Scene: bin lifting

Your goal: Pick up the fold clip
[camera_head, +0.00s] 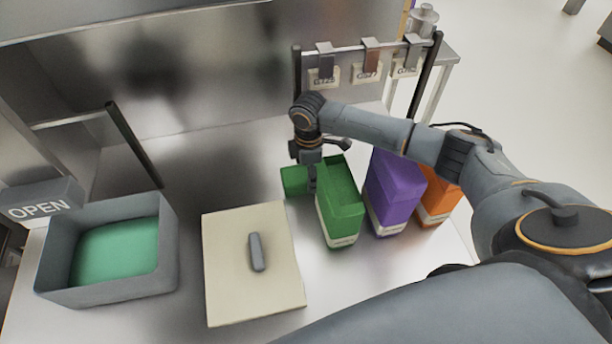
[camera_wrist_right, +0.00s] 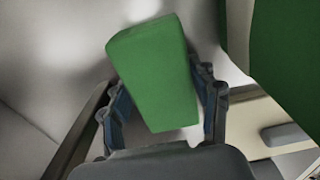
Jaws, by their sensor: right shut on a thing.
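My right gripper (camera_head: 311,185) is shut on a green block (camera_head: 294,181), left of a tall green bag (camera_head: 341,209). In the right wrist view the green block (camera_wrist_right: 155,75) sits tilted between the two fingers of the gripper (camera_wrist_right: 162,108). No thing is plainly marked as the fold clip, and I cannot tell whether the green block is it. My left gripper is in neither view.
A grey bin (camera_head: 168,245) with green content stands at the left, by an OPEN sign (camera_head: 40,207). A cream lid (camera_head: 225,290) with a grey handle (camera_head: 257,252) lies beside it. Purple (camera_head: 393,190) and orange (camera_head: 437,197) bags stand right of the green bag.

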